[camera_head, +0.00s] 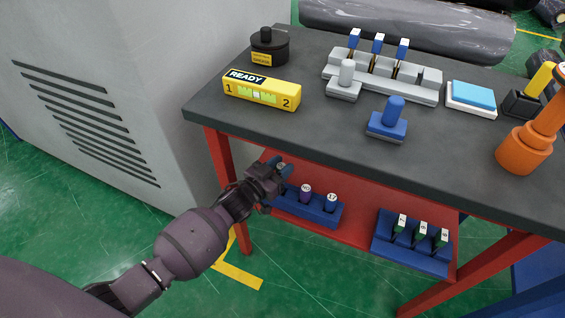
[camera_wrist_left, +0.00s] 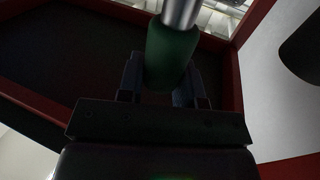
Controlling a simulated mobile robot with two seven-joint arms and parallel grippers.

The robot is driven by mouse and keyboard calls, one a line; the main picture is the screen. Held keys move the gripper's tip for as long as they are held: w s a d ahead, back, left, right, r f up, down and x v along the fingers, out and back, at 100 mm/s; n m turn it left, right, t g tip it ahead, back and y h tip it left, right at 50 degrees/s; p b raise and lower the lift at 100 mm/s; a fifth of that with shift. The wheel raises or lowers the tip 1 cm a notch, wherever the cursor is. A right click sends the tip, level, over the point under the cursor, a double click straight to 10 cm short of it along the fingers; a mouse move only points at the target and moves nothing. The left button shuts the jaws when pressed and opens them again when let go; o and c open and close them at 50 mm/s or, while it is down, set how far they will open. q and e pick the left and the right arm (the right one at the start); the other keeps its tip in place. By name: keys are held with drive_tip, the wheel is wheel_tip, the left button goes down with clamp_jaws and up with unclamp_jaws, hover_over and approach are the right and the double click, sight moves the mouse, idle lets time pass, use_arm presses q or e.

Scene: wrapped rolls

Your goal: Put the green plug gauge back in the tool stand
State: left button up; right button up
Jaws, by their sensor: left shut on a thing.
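My left gripper (camera_head: 280,170) is at the table's front edge, above the left end of a blue stand on the red lower shelf. In the left wrist view the gripper (camera_wrist_left: 160,85) is shut on the green plug gauge (camera_wrist_left: 170,55), which has a green handle and a silver metal end. In the head view I cannot make out the gauge. The blue stand (camera_head: 322,217) holds a purple piece (camera_head: 305,195) and a blue piece (camera_head: 331,203) with white labelled tops. Its left end is partly hidden by the gripper. My right gripper is not in view.
A second blue stand (camera_head: 410,257) with several labelled dark green pieces sits right on the shelf (camera_head: 350,250). The dark tabletop (camera_head: 330,140) overhangs it, carrying a yellow READY box (camera_head: 262,90), a grey rack (camera_head: 410,91) and a blue-handled block (camera_head: 388,124). A red leg (camera_head: 220,165) stands left.

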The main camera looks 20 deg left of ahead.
use_arm(q)
drive_tip(key=shift+s+f+b, duration=0.1)
drive_tip(key=shift+f+b, duration=0.35)
drive_tip(key=shift+f, duration=0.75)
drive_tip(key=shift+f+b, duration=0.95)
drive_tip(key=shift+f, duration=0.4)
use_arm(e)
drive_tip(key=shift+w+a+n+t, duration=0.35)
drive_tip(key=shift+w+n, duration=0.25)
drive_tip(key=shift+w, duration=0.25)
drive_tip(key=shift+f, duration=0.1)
use_arm(q)
drive_tip(key=o, duration=0.9)
drive_tip(key=shift+o, duration=0.3)
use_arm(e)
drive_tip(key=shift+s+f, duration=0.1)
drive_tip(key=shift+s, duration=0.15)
